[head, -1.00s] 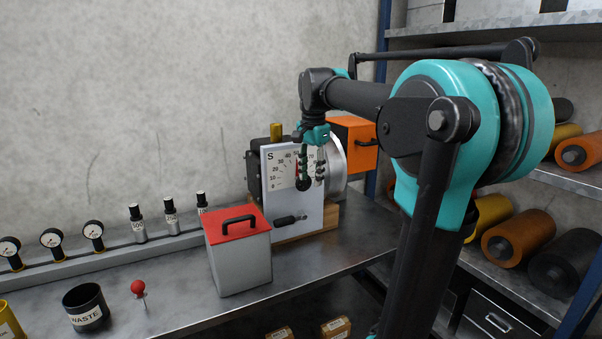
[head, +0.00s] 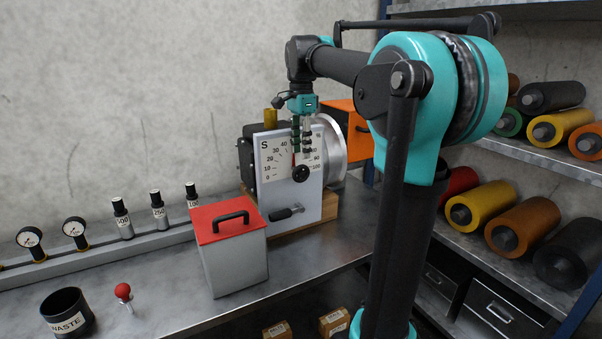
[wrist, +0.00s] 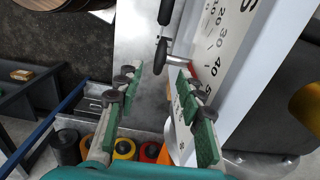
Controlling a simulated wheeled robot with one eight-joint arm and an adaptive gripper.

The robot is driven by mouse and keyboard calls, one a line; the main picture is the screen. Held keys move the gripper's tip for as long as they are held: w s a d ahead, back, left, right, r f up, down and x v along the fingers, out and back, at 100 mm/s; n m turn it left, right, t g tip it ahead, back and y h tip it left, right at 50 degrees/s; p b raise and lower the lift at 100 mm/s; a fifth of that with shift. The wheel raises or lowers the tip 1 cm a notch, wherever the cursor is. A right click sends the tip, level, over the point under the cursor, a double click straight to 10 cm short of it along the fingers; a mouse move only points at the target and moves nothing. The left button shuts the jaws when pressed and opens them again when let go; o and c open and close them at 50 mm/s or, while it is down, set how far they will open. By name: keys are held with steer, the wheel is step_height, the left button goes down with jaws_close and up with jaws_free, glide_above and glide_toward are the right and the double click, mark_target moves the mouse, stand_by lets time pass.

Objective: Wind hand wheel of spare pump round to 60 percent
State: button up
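The spare pump has a white front panel (head: 268,190) marked S, with a dial scale from 0 to 100. A red pointer (wrist: 205,66) seems to lie near 40 to 50; my fingers partly cover it, so I cannot read it exactly. A black round knob (head: 300,174) sits at the dial's centre, and a black handle (head: 287,213) is lower on the panel. A silver disc (head: 331,143) behind the panel's right side may be the hand wheel; I cannot be sure. My gripper (head: 302,154) points down before the dial, above the knob. In the wrist view (wrist: 160,85) its fingers are apart and empty.
A grey box with a red lid (head: 225,222) stands left of the panel's front. An orange box (head: 352,130) is close behind the pump. A waste cup (head: 67,318) and red ball knob (head: 123,291) are further left.

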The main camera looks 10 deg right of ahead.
mark_target(301, 165)
step_height(301, 165, down, 8)
steer(key=shift+f, duration=0.15)
steer(key=shift+c, duration=0.6)
jaws_close()
